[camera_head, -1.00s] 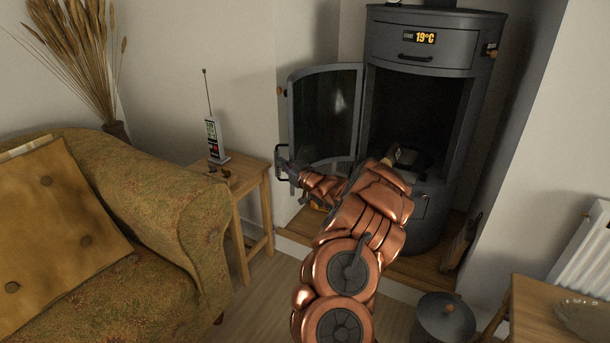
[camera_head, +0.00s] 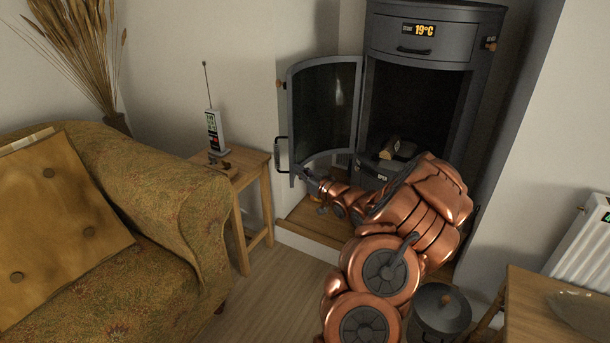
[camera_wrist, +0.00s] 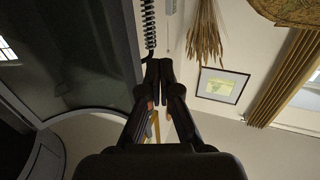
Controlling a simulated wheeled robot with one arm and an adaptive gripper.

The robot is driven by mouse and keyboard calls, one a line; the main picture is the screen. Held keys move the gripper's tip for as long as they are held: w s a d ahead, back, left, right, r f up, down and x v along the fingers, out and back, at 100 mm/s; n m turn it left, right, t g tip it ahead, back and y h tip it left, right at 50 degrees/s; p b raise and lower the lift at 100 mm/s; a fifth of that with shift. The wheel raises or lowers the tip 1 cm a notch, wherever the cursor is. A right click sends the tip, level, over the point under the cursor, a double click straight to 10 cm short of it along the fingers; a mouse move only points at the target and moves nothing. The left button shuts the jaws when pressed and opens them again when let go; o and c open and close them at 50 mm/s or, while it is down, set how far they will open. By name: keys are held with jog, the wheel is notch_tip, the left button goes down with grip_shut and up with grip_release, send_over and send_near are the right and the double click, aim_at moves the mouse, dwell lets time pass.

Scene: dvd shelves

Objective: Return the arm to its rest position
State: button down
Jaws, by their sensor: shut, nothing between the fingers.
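My copper-coloured arm (camera_head: 435,205) reaches from the bottom of the head view toward the stove, bent at its joints. My gripper (camera_head: 308,177) is at the lower edge of the open stove door (camera_head: 325,110), just right of the door's dark handle (camera_head: 281,155). I cannot tell whether it touches the door. In the wrist view my gripper (camera_wrist: 158,68) has its two fingers together, with nothing between the tips. The door's dark glass (camera_wrist: 80,50) fills the left of that view, and a coiled handle (camera_wrist: 149,25) shows just beyond the fingertips.
The grey stove (camera_head: 430,55) stands open, with a log (camera_head: 389,147) inside. A small wooden table (camera_head: 245,170) with a radio handset (camera_head: 215,132) and a patterned sofa (camera_head: 150,200) are at left. A lidded pot (camera_head: 440,310) and another table (camera_head: 540,310) are at lower right. Bare floor lies between.

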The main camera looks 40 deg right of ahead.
jog(key=shift+s+a, duration=0.15)
jog(key=shift+s, duration=0.65)
jog(key=shift+s+a, duration=0.1)
jog(key=shift+s, duration=0.65)
